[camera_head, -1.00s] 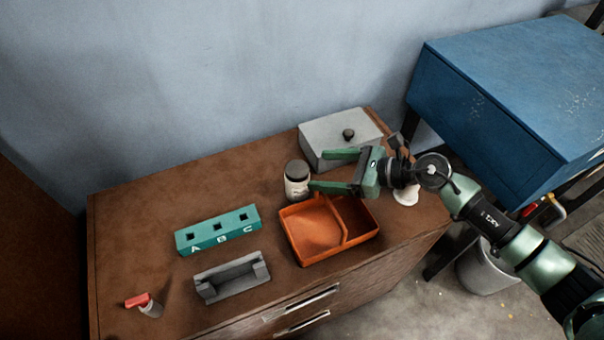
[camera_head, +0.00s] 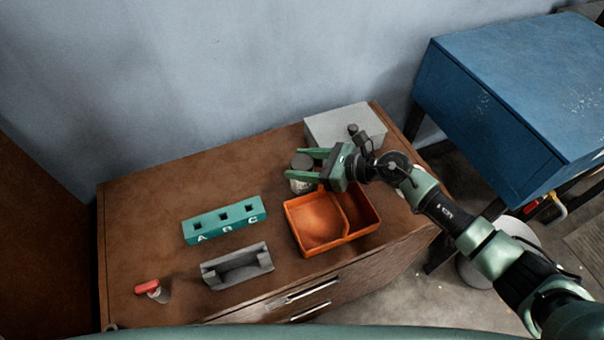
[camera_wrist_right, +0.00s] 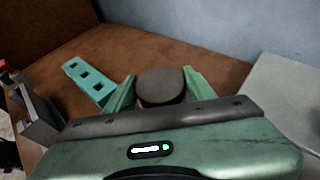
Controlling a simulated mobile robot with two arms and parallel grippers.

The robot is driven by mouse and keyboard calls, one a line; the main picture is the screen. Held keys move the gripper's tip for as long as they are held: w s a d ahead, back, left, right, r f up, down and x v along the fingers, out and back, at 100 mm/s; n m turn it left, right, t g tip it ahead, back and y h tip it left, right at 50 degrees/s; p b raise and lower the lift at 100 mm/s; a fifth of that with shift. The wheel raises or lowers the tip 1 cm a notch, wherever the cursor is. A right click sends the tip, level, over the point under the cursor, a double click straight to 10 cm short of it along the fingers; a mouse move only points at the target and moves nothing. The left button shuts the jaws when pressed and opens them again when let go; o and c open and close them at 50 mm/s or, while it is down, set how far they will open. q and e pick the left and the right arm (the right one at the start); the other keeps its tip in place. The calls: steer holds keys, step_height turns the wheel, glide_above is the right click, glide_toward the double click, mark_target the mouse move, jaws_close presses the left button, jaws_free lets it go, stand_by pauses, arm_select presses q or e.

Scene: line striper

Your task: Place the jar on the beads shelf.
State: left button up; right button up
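The jar (camera_head: 301,184) has a dark round lid and a pale body, and stands on the brown cabinet top behind the orange tray. My right gripper (camera_head: 304,164) reaches in from the right with its two green fingers apart, one on each side of the jar. In the right wrist view the dark lid (camera_wrist_right: 160,86) lies between the fingers (camera_wrist_right: 158,92). I cannot tell whether the fingers touch the jar. My left gripper does not show. No beads shelf can be made out.
The orange two-part tray (camera_head: 319,226) is just in front of the jar, and a grey lidded box (camera_head: 340,122) is behind it. A teal block marked A B C (camera_head: 224,219), a grey holder (camera_head: 237,267) and a red-topped item (camera_head: 151,290) stand left. A blue cabinet (camera_head: 510,95) is at right.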

jaws_close()
